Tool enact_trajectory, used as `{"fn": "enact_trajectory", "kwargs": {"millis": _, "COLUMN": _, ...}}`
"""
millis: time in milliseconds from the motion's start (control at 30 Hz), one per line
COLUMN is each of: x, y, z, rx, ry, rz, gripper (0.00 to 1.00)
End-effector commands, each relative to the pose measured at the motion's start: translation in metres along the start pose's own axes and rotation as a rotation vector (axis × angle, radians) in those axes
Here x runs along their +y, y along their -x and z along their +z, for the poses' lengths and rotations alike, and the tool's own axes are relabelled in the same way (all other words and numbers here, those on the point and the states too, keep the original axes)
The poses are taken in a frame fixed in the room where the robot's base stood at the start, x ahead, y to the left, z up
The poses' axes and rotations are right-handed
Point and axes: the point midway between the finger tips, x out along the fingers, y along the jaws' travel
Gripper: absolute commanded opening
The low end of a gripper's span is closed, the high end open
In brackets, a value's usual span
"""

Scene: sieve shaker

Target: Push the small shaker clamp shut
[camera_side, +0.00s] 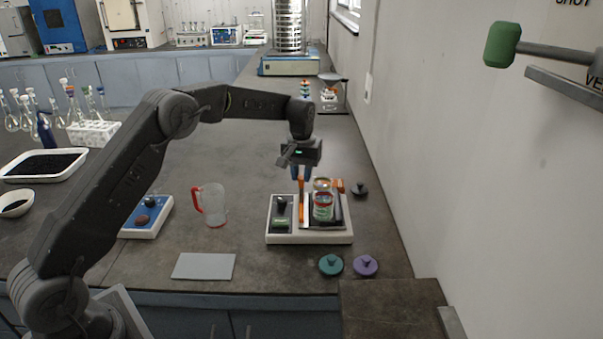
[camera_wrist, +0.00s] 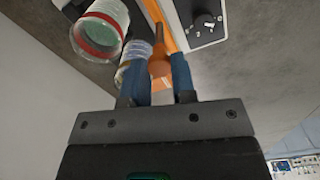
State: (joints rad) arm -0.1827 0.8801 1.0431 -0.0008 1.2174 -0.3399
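The small shaker (camera_side: 310,238) is a white base on the bench, with a dark panel at left and a dark platform at right. A clear sieve stack (camera_side: 323,207) with red and green bands stands upright on the platform. The orange clamp (camera_side: 302,188) rises at the stack's left side; the wrist view shows its orange handle (camera_wrist: 159,67). My gripper (camera_side: 301,172) points down over the shaker at the clamp. In the wrist view its blue fingers (camera_wrist: 160,80) stand apart with the handle between them. Whether they press on the handle is unclear.
A red-handled beaker (camera_side: 213,205) and blue device (camera_side: 147,217) are at left. A wall bounds the right.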

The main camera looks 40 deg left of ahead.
Motion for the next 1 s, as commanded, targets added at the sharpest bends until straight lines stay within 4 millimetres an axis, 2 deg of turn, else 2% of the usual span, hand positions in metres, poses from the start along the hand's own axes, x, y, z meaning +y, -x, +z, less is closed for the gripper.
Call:
{"fn": "enact_trajectory", "kwargs": {"millis": 33, "x": 0.0, "y": 0.0, "z": 0.0, "rx": 0.0, "ry": 0.0, "rz": 0.0, "gripper": 0.2}}
{"fn": "enact_trajectory", "kwargs": {"millis": 233, "x": 0.0, "y": 0.0, "z": 0.0, "rx": 0.0, "ry": 0.0, "rz": 0.0, "gripper": 0.0}}
{"fn": "enact_trajectory", "kwargs": {"millis": 500, "x": 0.001, "y": 0.001, "z": 0.0, "rx": 0.001, "ry": 0.0, "rz": 0.0, "gripper": 0.0}}
{"fn": "enact_trajectory", "kwargs": {"millis": 800, "x": 0.025, "y": 0.0, "z": -0.007, "rx": 0.001, "ry": -0.001, "rz": 0.0, "gripper": 0.0}}
{"fn": "enact_trajectory", "kwargs": {"millis": 1000, "x": 0.028, "y": 0.001, "z": -0.007, "rx": 0.001, "ry": 0.001, "rz": 0.001, "gripper": 0.0}}
